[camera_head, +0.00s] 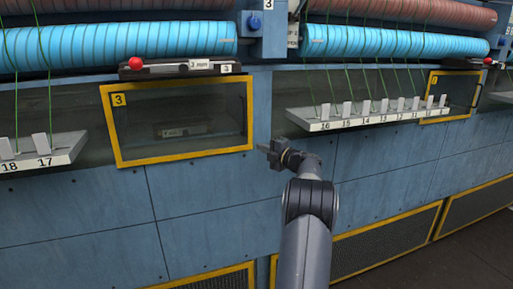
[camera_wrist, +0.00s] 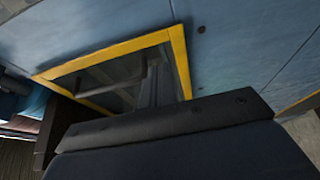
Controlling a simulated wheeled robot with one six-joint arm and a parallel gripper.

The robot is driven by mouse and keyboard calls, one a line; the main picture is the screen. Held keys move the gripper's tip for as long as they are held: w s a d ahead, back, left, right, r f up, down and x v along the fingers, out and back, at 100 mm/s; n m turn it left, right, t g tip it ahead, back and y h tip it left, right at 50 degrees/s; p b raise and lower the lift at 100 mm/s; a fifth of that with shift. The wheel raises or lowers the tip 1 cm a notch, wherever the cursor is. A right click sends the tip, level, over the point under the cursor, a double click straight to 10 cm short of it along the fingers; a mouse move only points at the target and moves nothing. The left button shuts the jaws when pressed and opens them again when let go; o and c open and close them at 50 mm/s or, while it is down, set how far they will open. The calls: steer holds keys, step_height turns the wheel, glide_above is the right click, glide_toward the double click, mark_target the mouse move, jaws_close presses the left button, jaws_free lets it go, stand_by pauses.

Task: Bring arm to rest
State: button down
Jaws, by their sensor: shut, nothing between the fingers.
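My grey arm rises from the bottom of the head view, with my gripper (camera_head: 264,149) at its end. The gripper is shut and empty, in front of the blue machine panel (camera_head: 205,190), just right of the yellow-framed window marked 3 (camera_head: 117,150). I cannot tell how far it is from the panel. In the wrist view, a dark part of my own wrist fills the lower middle. The yellow frame (camera_wrist: 178,62) shows behind it, tilted, and the fingertips cannot be made out there.
A numbered ledge with white tabs (camera_head: 362,122) juts out at right, another (camera_head: 62,157) at left. Above the window is a dark bar with a red knob (camera_head: 135,63). Blue rollers (camera_head: 120,44) run along the top. Dark floor (camera_head: 440,265) lies open at lower right.

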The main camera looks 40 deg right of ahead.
steer(key=s+d+b, duration=0.1)
steer(key=s+d, duration=0.1)
steer(key=s, duration=0.4)
steer(key=shift+d, duration=0.3)
